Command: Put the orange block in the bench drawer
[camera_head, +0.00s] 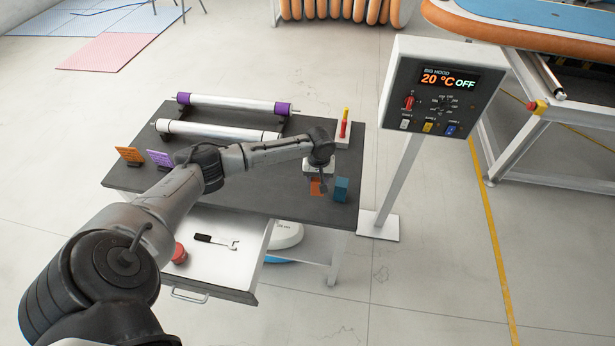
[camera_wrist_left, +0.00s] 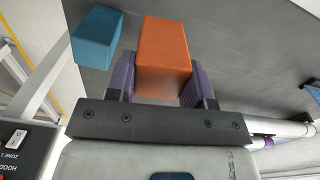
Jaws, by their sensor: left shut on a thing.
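The orange block (camera_head: 317,187) is at the right end of the dark bench top, by the teal block (camera_head: 341,189). My left gripper (camera_head: 319,182) is over it. In the left wrist view the orange block (camera_wrist_left: 163,52) sits between the purple fingers of my left gripper (camera_wrist_left: 160,82), which is shut on it. The teal block (camera_wrist_left: 97,36) stands just beside it, apart from the fingers. I cannot tell whether the orange block touches the bench top. The bench drawer (camera_head: 215,238) is pulled open at the front, partly hidden by my left arm. My right gripper is not in view.
In the drawer lie a dark-handled tool (camera_head: 216,241) and a red round thing (camera_head: 179,253). Two rollers (camera_head: 235,105) lie at the bench's back. Orange (camera_head: 129,155) and purple (camera_head: 160,159) pieces stand at its left. A control panel (camera_head: 435,95) stands on a post at the right.

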